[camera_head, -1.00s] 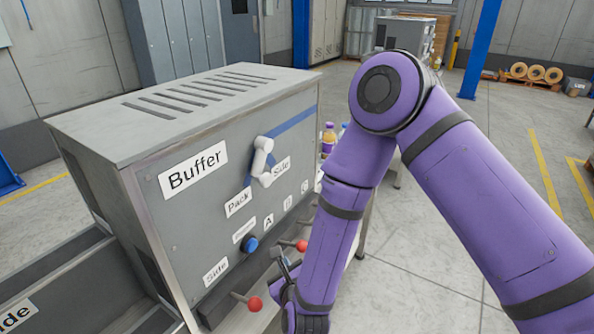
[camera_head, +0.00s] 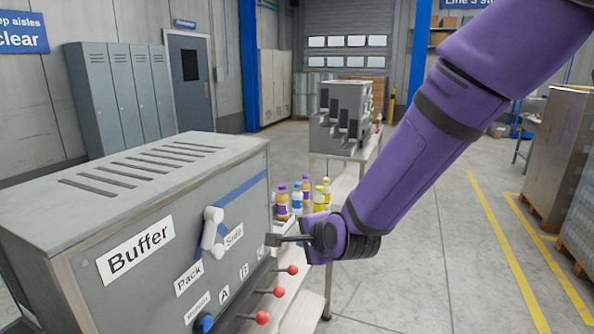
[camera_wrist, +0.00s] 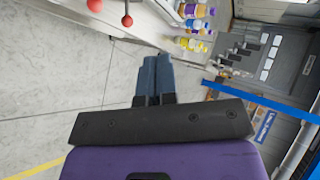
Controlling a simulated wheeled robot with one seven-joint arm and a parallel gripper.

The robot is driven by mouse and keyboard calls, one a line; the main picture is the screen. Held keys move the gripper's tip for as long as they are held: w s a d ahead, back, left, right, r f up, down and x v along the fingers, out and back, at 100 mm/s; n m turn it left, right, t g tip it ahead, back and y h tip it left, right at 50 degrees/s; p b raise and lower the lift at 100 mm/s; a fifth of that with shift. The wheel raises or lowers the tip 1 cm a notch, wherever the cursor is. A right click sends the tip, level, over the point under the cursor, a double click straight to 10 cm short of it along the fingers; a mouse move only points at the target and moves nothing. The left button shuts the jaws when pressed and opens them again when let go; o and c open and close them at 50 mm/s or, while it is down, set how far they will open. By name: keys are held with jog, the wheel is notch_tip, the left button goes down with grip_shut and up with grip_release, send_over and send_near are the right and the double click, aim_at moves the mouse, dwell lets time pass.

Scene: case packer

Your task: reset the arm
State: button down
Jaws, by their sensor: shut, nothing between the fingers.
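My gripper (camera_head: 274,240) is at the end of my purple arm in the head view, in front of the right part of the Buffer machine's panel, pointing left. In the wrist view its two fingers (camera_wrist: 152,75) are shut together with nothing between them. The grey Buffer machine (camera_head: 140,215) stands at left with a white lever (camera_head: 211,230) between the Pack and Side labels, a blue button (camera_head: 205,323) and red-knobbed levers (camera_head: 277,292) below. Two red knobs also show at the top left of the wrist view (camera_wrist: 127,21). I cannot tell whether my gripper touches the panel.
Several purple- and yellow-capped bottles (camera_head: 297,199) stand on a white table beyond my gripper. A second grey machine (camera_head: 340,125) stands behind. Lockers (camera_head: 115,95) line the back left. Wrapped pallets (camera_head: 556,140) stand at right. Open floor (camera_head: 420,270) lies right of the table.

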jog(key=s+d+r+n+g+h, duration=0.1)
jog(key=s+d+r+n, duration=0.3)
jog(key=d+r, duration=0.3)
jog(key=s+d+r+n+g+h, duration=0.1)
jog(key=s+d+r+n+h, duration=0.25)
jog(key=d, duration=0.55)
jog(key=s+d+r+n+g, duration=0.1)
jog(key=s+d+r+n, duration=0.1)
jog(key=s+d, duration=0.4)
jog(key=s+d+r+n+g, duration=0.1)
jog(key=s+d+r+n, duration=0.2)
jog(key=s, duration=0.9)
jog(key=d+r, duration=0.1)
jog(key=d, duration=0.2)
jog(key=shift+s+d+r+g+h, duration=0.3)
jog(key=shift+r+h, duration=0.05)
jog(key=shift+w+a+n, duration=0.1)
jog(key=shift+w+n, duration=0.05)
jog(key=shift+n, duration=0.1)
